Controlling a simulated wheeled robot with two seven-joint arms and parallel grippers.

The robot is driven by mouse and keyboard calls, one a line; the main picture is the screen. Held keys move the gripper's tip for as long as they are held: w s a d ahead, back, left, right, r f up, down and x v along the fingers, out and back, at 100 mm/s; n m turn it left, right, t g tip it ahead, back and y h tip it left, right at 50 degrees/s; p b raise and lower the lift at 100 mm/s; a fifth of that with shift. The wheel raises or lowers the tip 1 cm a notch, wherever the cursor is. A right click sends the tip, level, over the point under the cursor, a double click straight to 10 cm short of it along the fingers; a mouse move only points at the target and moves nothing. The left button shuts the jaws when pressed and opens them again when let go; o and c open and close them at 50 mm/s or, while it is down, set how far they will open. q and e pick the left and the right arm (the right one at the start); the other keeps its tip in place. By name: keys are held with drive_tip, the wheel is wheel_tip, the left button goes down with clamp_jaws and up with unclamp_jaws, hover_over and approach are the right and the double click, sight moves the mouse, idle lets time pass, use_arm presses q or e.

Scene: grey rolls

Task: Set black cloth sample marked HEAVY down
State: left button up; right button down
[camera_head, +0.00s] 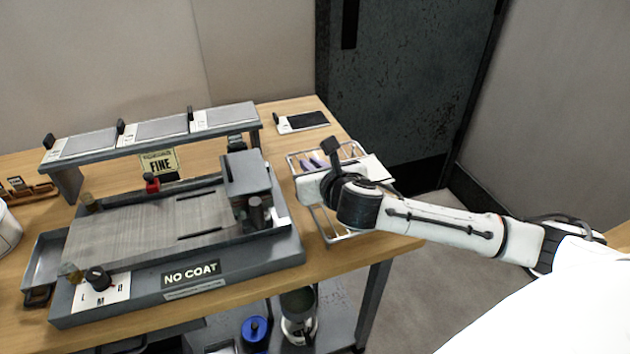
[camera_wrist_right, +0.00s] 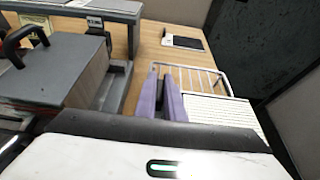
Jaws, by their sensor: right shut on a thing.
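My right gripper (camera_head: 316,163) reaches in from the right over a wire rack at the table's right end. In the right wrist view its two purple fingers (camera_wrist_right: 163,90) are close together, with a narrow dark strip between them. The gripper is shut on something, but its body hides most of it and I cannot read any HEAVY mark. A flat black swatch with a white end strip (camera_head: 302,121) lies on the table behind the rack, apart from the gripper; it also shows in the right wrist view (camera_wrist_right: 183,42). My left gripper is not in view.
The wire rack (camera_wrist_right: 205,70) has a white lined sheet (camera_wrist_right: 225,108) beside the fingers. A grey coating machine labelled NO COAT (camera_head: 190,272) fills the table's middle. A raised shelf (camera_head: 150,139) with several pale samples stands behind it. Bare wood (camera_head: 290,104) surrounds the black swatch.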

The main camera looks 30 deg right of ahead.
drive_tip(key=shift+f, duration=0.35)
drive_tip(key=shift+f+b, duration=0.3)
drive_tip(key=shift+f, duration=1.3)
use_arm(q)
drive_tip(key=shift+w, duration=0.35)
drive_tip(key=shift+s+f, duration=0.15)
use_arm(e)
drive_tip(key=shift+f, duration=0.1)
drive_tip(key=c, duration=1.8)
unclamp_jaws()
drive_tip(key=shift+c, duration=0.2)
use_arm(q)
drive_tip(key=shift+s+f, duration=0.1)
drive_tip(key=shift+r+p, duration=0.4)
use_arm(e)
drive_tip(key=v, duration=1.2)
